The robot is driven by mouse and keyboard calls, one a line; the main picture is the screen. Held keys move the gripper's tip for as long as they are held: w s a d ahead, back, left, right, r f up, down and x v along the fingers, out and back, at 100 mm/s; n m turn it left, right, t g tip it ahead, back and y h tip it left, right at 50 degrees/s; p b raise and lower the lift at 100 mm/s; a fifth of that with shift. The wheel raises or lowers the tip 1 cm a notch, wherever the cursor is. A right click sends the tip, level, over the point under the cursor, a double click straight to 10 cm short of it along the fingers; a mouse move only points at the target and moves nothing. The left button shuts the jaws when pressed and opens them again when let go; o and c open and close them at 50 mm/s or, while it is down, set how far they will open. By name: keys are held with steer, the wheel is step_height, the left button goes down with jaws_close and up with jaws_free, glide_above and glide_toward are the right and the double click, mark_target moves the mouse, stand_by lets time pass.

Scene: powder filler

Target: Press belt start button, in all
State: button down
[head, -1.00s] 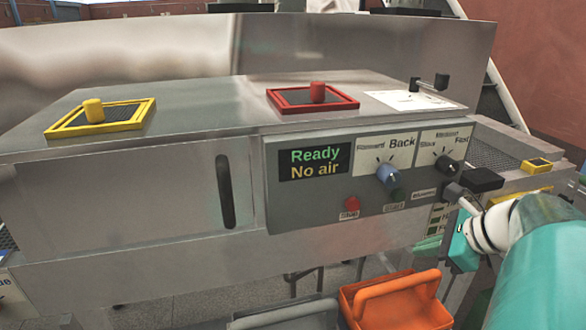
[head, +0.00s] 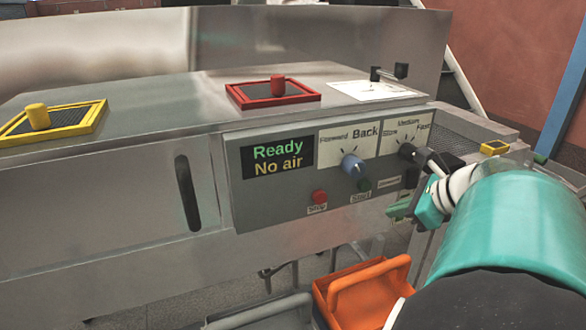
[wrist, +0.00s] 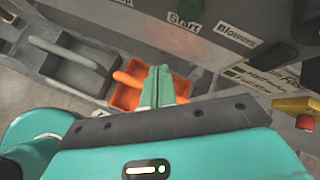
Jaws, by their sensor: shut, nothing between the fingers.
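The grey control panel (head: 270,205) is on the front of the steel machine. Its green start button (head: 364,185) is above a Start label, right of the red stop button (head: 319,196). My gripper (head: 398,210) is shut and empty, just right of and below the green button and apart from it in the head view. In the wrist view the closed green fingers (wrist: 158,75) point up toward the panel, below and left of the Start label (wrist: 185,20).
The display (head: 278,158) reads Ready and No air. A blue knob (head: 353,165) and a black knob (head: 406,151) are above the buttons. An orange bin (head: 362,290) and a grey bin (head: 262,312) stand below the panel.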

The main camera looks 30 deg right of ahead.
mark_target(364, 192)
steer(key=w, duration=0.6)
steer(key=shift+w+d, duration=0.35)
steer(key=shift+w, duration=0.1)
stand_by(1.6)
steer(key=shift+w+d, duration=0.1)
steer(key=shift+w, duration=0.2)
steer(key=shift+w, duration=0.5)
stand_by(0.7)
steer(key=shift+s, duration=0.95)
steer(key=shift+s+a, duration=0.2)
steer(key=shift+s, duration=1.05)
steer(key=shift+s+a, duration=0.15)
steer(key=shift+s, duration=1.05)
